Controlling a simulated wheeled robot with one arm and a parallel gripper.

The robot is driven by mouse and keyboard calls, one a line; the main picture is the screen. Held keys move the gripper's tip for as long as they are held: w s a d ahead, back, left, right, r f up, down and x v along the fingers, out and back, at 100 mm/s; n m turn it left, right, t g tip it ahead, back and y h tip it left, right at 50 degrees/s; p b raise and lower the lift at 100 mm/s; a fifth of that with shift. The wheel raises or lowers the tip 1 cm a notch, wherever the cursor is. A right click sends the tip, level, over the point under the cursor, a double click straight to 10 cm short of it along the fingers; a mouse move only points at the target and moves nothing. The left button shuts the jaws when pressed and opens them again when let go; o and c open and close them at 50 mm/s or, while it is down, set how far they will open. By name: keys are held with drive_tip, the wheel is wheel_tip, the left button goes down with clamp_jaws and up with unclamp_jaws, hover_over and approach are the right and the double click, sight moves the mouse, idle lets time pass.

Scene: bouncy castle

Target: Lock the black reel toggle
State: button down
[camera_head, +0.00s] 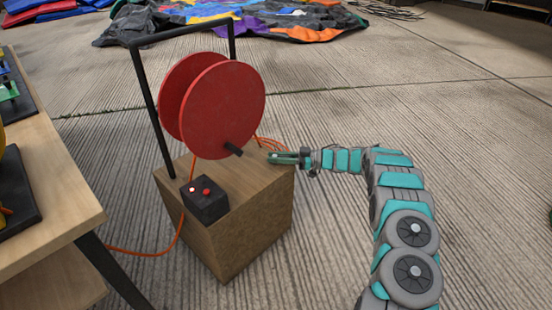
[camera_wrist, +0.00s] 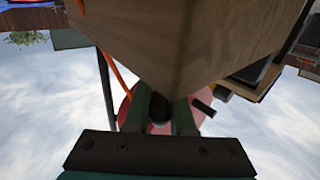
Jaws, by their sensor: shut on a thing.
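The red cable reel (camera_head: 222,110) stands upright in a black frame on a wooden box (camera_head: 245,225). My gripper (camera_head: 274,157) reaches in from the right at the box top, beside the reel and apart from the peg. In the wrist view my gripper (camera_wrist: 160,115) is shut on a small dark rounded knob (camera_wrist: 159,107), which looks like the black reel toggle. In the head view the fingers hide this knob.
A black control box (camera_head: 205,199) with red and white buttons sits on the box's front edge. Orange cable (camera_head: 135,252) runs down to the floor. A wooden table (camera_head: 50,200) stands at left.

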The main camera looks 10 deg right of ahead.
drive_tip(key=shift+f+n+g+y+b, duration=0.1)
drive_tip(key=shift+n+g+y+b, duration=0.2)
drive_tip(key=shift+n+g+b, duration=1.15)
drive_tip(key=shift+g, duration=0.95)
drive_tip(key=shift+r, duration=0.2)
drive_tip(key=c, duration=0.8)
unclamp_jaws()
drive_tip(key=shift+d, duration=0.1)
